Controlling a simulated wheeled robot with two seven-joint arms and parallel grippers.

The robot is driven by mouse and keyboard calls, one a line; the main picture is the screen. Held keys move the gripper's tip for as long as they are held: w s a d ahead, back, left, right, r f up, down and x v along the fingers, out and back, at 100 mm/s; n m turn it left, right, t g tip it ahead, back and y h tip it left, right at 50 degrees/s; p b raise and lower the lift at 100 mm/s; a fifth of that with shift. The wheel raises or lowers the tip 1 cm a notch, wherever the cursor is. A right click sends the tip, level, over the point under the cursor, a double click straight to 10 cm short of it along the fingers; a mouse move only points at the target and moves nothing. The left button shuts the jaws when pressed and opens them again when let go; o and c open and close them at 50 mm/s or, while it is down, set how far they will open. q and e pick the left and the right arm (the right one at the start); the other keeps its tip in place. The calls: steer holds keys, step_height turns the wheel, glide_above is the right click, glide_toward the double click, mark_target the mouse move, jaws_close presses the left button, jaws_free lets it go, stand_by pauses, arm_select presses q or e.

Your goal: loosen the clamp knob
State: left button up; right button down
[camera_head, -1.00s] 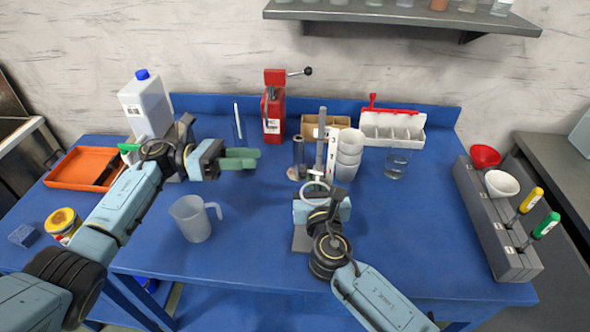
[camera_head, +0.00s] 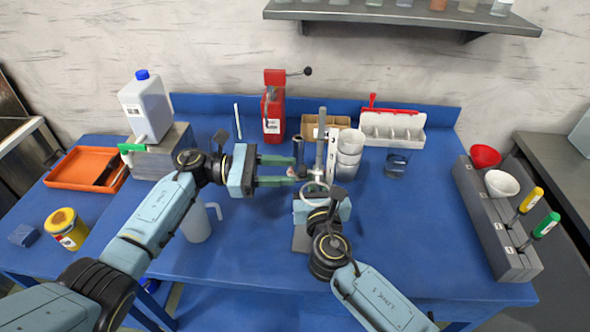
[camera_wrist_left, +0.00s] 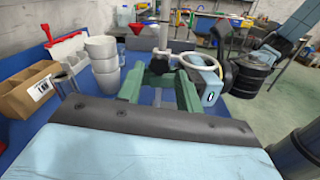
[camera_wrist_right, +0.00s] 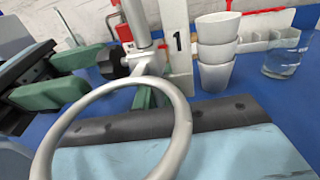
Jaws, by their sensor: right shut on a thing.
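The clamp stand's upright metal rod (camera_head: 321,150) stands mid-table. A pale ring (camera_head: 314,190) is fixed on its near side. The dark clamp knob (camera_wrist_right: 108,63) shows beside the rod in the right wrist view. My left gripper (camera_head: 294,171) is open, its green fingers pointing right, tips close to the knob. It also shows in the right wrist view (camera_wrist_right: 95,76). I cannot tell whether it touches the knob. My right gripper (camera_head: 319,190) is shut at the ring, which crosses the front of the right wrist view; its fingertips are mostly hidden.
A dark cylinder (camera_head: 298,150) stands just left of the rod. Stacked white cups (camera_head: 349,152) and a glass beaker (camera_head: 396,164) stand to the right. A mug (camera_head: 197,224) is partly under my left arm. A red device (camera_head: 273,108) stands behind. The table's front right is clear.

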mark_target(306, 171)
arm_select(q)
steer(key=shift+w+d, duration=0.15)
steer(key=shift+d, duration=1.3)
steer(key=shift+c, duration=0.2)
steer(key=c, duration=0.7)
steer(key=shift+o, duration=0.2)
steer(key=shift+n, duration=0.4)
steer(key=shift+a+r+n+y, duration=0.1)
steer(key=shift+n+y, duration=0.2)
steer(key=shift+n, duration=3)
